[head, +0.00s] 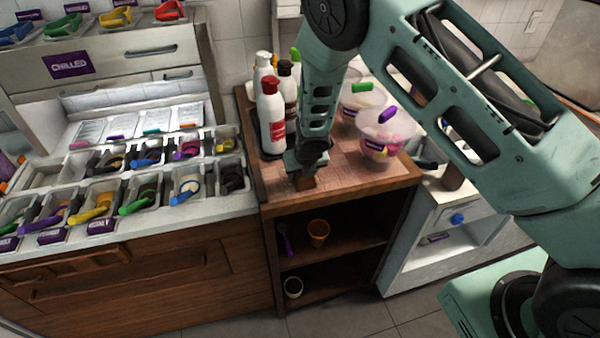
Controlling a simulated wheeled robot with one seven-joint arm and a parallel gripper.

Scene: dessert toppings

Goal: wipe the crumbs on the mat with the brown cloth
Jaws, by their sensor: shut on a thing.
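My gripper (305,172) points down at the front part of the wooden cart top, shut on the brown cloth (304,184). Only a small brown piece of the cloth shows below the fingers, at or just above the surface. A reddish, checked mat (340,165) covers much of the cart top, around and behind the gripper. I cannot make out crumbs on it at this size. My arm hides part of the mat's middle.
Several sauce bottles (271,120) stand close on the left. Clear tubs (385,135) with coloured lids or scoops stand at the right and back. A topping counter (120,190) adjoins on the left. The front strip of the cart top (350,189) is clear.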

